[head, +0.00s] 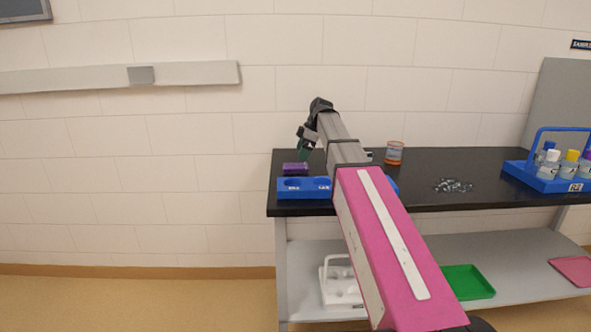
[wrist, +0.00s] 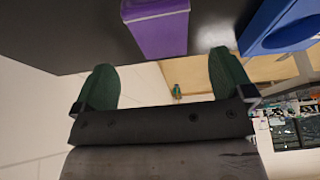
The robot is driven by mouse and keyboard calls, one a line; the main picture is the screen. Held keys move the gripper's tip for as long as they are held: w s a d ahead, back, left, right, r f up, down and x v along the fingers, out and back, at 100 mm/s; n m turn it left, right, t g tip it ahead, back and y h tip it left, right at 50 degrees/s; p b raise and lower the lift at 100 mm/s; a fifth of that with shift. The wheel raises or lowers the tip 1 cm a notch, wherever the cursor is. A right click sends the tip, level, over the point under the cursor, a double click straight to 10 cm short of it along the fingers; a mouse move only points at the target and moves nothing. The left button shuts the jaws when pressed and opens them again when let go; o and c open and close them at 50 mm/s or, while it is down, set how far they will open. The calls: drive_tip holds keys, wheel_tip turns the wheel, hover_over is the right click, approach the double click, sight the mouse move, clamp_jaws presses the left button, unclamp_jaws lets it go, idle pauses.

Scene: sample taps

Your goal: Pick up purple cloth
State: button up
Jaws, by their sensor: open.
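The purple cloth (head: 295,169) is a small folded block on the black bench top near its left end, behind a blue rack. In the wrist view the purple cloth (wrist: 158,30) shows at the top, just beyond and between my fingertips. My gripper (head: 304,153) is above and close to the cloth, tilted downward. In the wrist view my gripper (wrist: 165,80) has its two green fingers wide apart with nothing between them. The far underside of the cloth is hidden.
The blue rack (head: 302,193) stands at the bench's front edge; part of it is hidden by my arm. An orange-brown beaker (head: 394,153), a dark pile of bits (head: 453,186) and a blue bottle carrier (head: 518,168) are farther right. The wall is behind.

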sight(296, 166)
drive_tip(key=shift+x, duration=3)
drive_tip(key=shift+s+a, duration=0.1)
drive_tip(key=c, duration=1)
